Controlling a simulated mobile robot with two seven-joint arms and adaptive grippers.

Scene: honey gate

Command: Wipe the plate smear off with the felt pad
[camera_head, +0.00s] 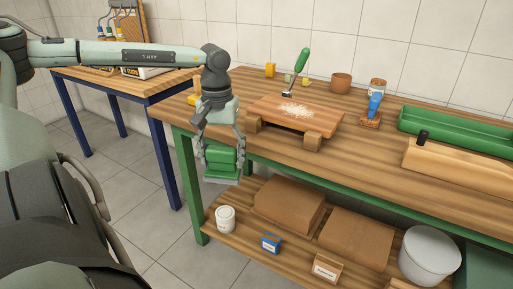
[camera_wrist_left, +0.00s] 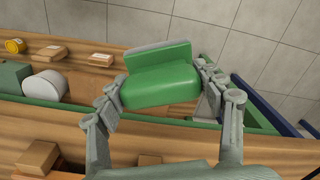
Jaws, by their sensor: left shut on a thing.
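The felt pad (camera_head: 222,163) is a green block with a grey layer on its lower face. My left gripper (camera_head: 221,155) is shut on it and holds it in the air in front of the workbench's left front edge. The pad fills the middle of the left wrist view (camera_wrist_left: 162,92), between both fingers, its grey layer on the far side. The plate (camera_head: 325,124) is a reddish-brown slab raised on wooden blocks on the bench top. The pale, streaky smear (camera_head: 295,110) lies on its upper middle. The pad is apart from the plate. My right gripper is not in view.
A green-handled tool (camera_head: 301,64) stands at the plate's back edge. A blue bottle (camera_head: 374,105), a brown pot (camera_head: 341,82) and a green trough (camera_head: 440,124) stand on the bench. The lower shelf holds cartons (camera_head: 290,204) and a white bucket (camera_head: 429,252).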

